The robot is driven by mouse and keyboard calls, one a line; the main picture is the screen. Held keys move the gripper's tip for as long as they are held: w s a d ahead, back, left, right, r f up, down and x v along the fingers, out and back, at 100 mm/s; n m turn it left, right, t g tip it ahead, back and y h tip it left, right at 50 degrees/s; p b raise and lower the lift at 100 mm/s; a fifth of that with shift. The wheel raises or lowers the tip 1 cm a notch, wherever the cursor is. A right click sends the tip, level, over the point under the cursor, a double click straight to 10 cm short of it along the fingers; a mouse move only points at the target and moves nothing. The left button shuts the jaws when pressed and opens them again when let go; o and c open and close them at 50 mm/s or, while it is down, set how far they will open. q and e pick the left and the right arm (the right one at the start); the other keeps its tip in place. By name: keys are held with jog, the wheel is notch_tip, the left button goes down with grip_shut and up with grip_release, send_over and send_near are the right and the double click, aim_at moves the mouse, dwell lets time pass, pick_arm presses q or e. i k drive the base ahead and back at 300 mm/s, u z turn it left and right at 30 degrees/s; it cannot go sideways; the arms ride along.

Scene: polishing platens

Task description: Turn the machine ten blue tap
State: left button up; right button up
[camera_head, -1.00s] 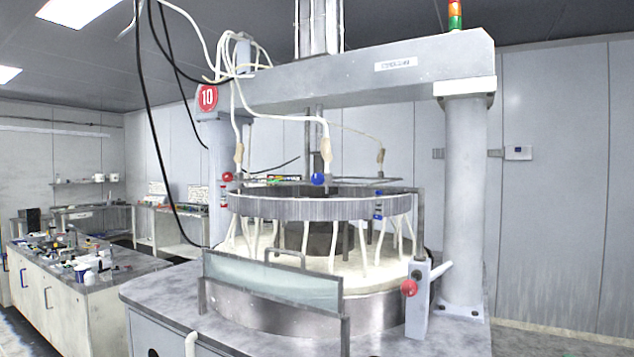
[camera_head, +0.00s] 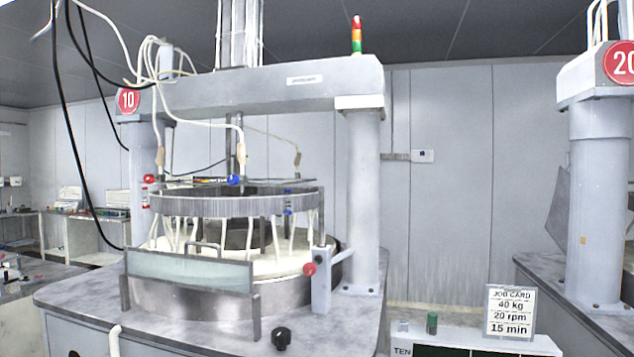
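Machine ten, marked by a red round sign "10" (camera_head: 128,101), stands left of centre in the head view. A blue ball-shaped knob (camera_head: 234,180) sits at the front of its raised ring (camera_head: 237,205), below a white hose. A smaller blue part (camera_head: 288,197) shows at the ring's right side. A red knob (camera_head: 148,179) is at the ring's left. I cannot tell for sure which blue part is the tap. Neither of my grippers is in view.
A clear guard panel (camera_head: 190,270) stands before the platen. A red knob (camera_head: 309,269) is on a grey post, and a black knob (camera_head: 281,338) is at the front edge. A job card (camera_head: 509,312) stands lower right. Machine 20 (camera_head: 598,190) is at the far right.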

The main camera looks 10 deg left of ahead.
aim_at(232, 180)
jog(key=z, duration=0.6)
jog(key=k, duration=0.85)
jog(key=z, duration=0.45)
jog(key=i, duration=1.25)
jog(key=u, duration=1.25)
jog(key=i, duration=0.8)
jog(key=u, duration=1.05)
